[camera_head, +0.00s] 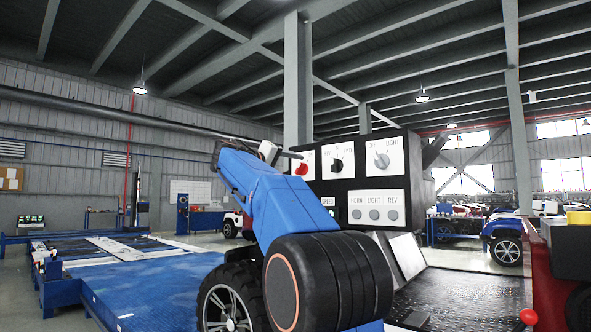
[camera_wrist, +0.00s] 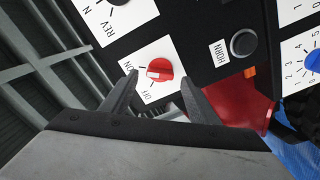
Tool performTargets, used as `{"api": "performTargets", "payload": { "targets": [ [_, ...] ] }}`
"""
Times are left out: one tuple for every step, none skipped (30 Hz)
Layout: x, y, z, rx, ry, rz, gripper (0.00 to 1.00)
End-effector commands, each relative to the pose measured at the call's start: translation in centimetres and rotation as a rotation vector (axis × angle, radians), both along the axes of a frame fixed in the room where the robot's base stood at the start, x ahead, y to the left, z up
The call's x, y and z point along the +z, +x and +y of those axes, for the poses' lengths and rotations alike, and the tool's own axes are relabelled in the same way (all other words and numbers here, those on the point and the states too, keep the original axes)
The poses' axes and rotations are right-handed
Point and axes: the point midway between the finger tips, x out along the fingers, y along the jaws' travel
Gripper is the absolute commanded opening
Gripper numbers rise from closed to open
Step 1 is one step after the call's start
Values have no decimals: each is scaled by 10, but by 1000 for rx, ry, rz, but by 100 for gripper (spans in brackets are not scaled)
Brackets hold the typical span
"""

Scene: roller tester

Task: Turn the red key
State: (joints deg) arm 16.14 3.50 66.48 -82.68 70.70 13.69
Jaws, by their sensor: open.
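The red key (camera_wrist: 159,69) is a round red knob with a pale bar on a white plate marked ON and OFF in the wrist view. Its bar lies roughly level in that picture, and the plate is tilted. My gripper (camera_wrist: 158,82) is open, with one dark finger on each side of the knob's lower part in the picture. I cannot tell whether the fingers touch it.
The black control panel (camera_head: 371,150) carries a selector knob (camera_head: 337,165), a light knob (camera_head: 382,160) and several grey buttons. In the wrist view the horn button (camera_wrist: 243,43) sits right of the red key. A red part (camera_wrist: 240,105) lies below it.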

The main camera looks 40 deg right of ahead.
Motion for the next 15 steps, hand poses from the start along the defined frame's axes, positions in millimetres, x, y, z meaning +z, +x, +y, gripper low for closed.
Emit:
{"api": "performTargets", "payload": {
  "targets": [
    [0, 0, -7, -2, 0, 0, 55],
    [0, 1, -10, -1, 1, 0, 55],
    [0, 1, -14, -1, 1, 0, 55],
    [0, 1, -16, -1, 1, -1, 55],
    [0, 1, -18, -1, 1, -1, 55],
    [0, 1, -20, -1, 1, -1, 55],
    [0, 1, -22, -1, 1, -1, 55],
    [0, 1, -23, -1, 1, -2, 55],
    [0, 1, -24, 0, 0, -2, 55],
    [0, 2, -24, 0, 0, -2, 55],
    [0, 2, -25, 1, 0, -2, 55],
    [0, 2, -25, 1, 0, -1, 55],
    [0, 2, -25, 1, 0, -1, 55],
    [0, 2, -25, 1, 0, -1, 55],
    [0, 2, -25, 1, 0, -1, 55]
  ]
}}
